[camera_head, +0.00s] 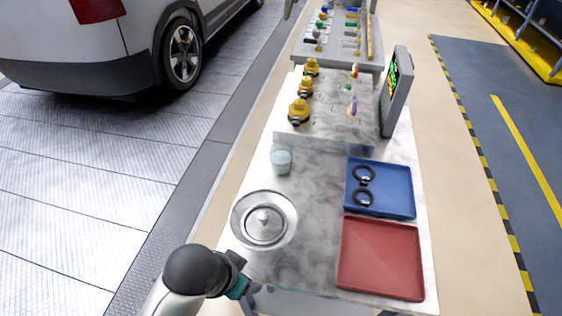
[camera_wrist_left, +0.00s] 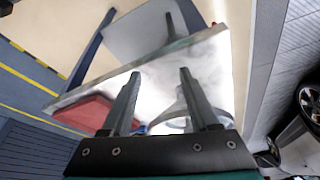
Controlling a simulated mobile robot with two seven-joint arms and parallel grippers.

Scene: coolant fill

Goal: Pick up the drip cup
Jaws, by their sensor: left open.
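The drip cup, a small pale blue-grey cup (camera_head: 281,161), stands upright on the marbled bench top (camera_head: 318,240), beyond the round metal basin (camera_head: 247,240). My left gripper (camera_head: 243,280) is at the near left corner of the bench, well short of the cup and on the near side of the basin. In the left wrist view the two fingers of my left gripper (camera_wrist_left: 159,75) are apart with nothing between them. I cannot make out the cup in that view. My right gripper is not in view.
A blue tray (camera_head: 393,207) with two black rings and an empty red tray (camera_head: 380,262) lie on the right. A raised block with yellow-capped fittings (camera_head: 299,110) and a screen (camera_head: 397,92) stand farther back. Bench top around the cup is clear.

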